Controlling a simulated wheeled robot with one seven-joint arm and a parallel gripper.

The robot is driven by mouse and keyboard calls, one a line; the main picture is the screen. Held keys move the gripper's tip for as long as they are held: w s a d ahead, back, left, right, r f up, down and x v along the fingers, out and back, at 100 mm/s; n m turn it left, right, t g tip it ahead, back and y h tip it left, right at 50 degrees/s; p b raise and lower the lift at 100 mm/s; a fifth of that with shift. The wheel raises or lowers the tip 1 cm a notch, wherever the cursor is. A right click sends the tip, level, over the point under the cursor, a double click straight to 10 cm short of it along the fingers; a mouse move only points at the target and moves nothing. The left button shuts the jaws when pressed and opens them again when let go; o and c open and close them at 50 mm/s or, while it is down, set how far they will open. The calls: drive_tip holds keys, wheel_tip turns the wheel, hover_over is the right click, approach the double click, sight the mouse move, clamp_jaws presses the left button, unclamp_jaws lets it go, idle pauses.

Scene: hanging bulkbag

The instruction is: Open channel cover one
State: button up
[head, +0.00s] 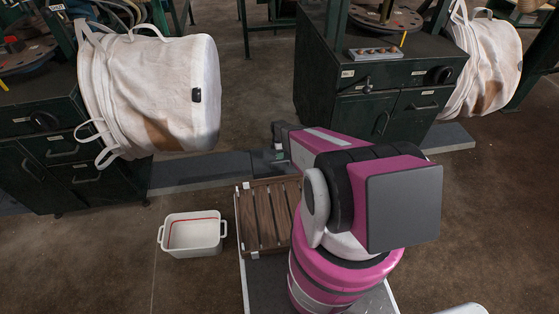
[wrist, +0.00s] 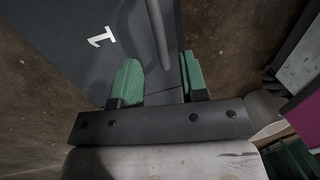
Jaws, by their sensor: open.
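Channel cover one (wrist: 125,50) is a dark grey plate marked with a white "1" in the wrist view. A grey bar handle (wrist: 158,35) runs along it near its right edge. My gripper (wrist: 162,84) has two green fingers, apart and empty, over the plate. The handle's lower end shows between the fingers in the picture; I cannot tell the height gap or any contact. In the head view a grey floor strip (head: 205,170) runs between the cabinets, and my arm hides part of it and most of the gripper.
A white bulk bag (head: 160,90) hangs at the left cabinet (head: 75,178), another (head: 490,65) at the right cabinet (head: 345,105). A white tub (head: 192,250) stands on the floor beside a brown slatted board (head: 265,215). Floor in front of the tub is clear.

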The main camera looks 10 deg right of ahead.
drive_tip(key=f, duration=0.2)
drive_tip(key=s+f, duration=0.1)
drive_tip(key=f, duration=0.1)
drive_tip(key=shift+f, duration=0.2)
clamp_jaws()
drive_tip(key=shift+w+r, duration=0.1)
